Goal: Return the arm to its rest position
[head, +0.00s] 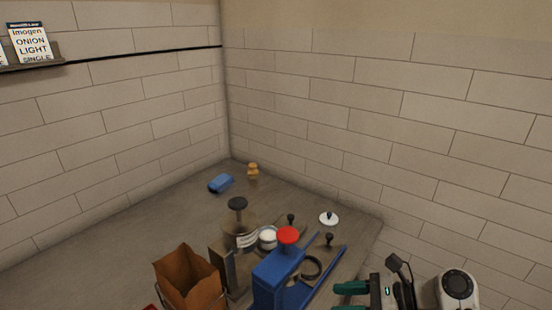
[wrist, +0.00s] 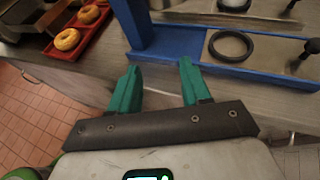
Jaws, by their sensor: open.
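My gripper (head: 352,297) shows at the lower right of the head view, with green fingers pointing left. In the wrist view my gripper (wrist: 153,88) has its two green fingers spread apart with nothing between them. The fingertips are close to the front edge of the counter (wrist: 185,85), beside a blue frame (wrist: 185,42). I cannot tell whether they touch it. The rest of my arm is mostly out of view.
The blue stand with a red knob (head: 288,235) is left of my gripper. A brown paper bag (head: 188,278), a white lid (head: 329,218) and a blue object (head: 221,183) are on the counter. A red tray (wrist: 85,30) holds bagels. Tiled floor (wrist: 40,120) is open at left.

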